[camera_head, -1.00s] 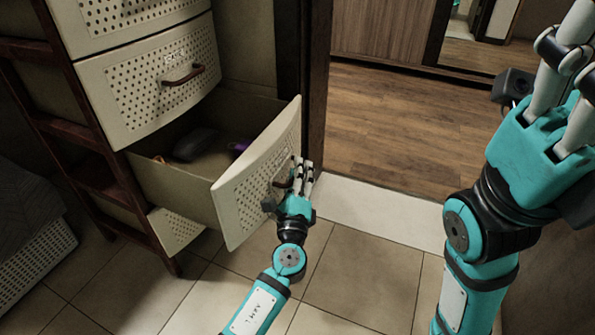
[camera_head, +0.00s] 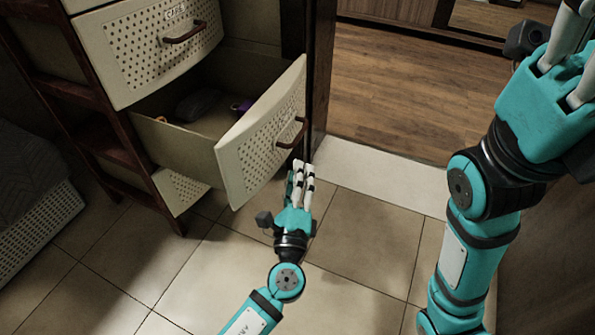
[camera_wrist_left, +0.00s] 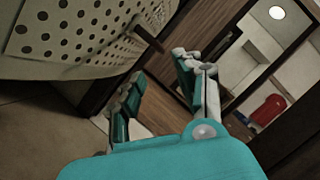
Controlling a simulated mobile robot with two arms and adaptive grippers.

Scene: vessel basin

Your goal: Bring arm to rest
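My left gripper (camera_head: 303,168) is just below and apart from the handle (camera_head: 292,133) of the pulled-out drawer (camera_head: 262,138). In the left wrist view the fingers of this gripper (camera_wrist_left: 157,72) are spread with nothing between them, and the handle (camera_wrist_left: 148,33) is beyond them. My right gripper (camera_head: 572,58) is raised at the upper right. Its fingertips are cut off by the picture edge, so its opening does not show.
A dark item (camera_head: 197,104) and a purple item (camera_head: 242,106) lie in the open drawer. Tiled floor (camera_head: 365,235) is clear in front. A doorway with wood floor (camera_head: 410,100) is behind.

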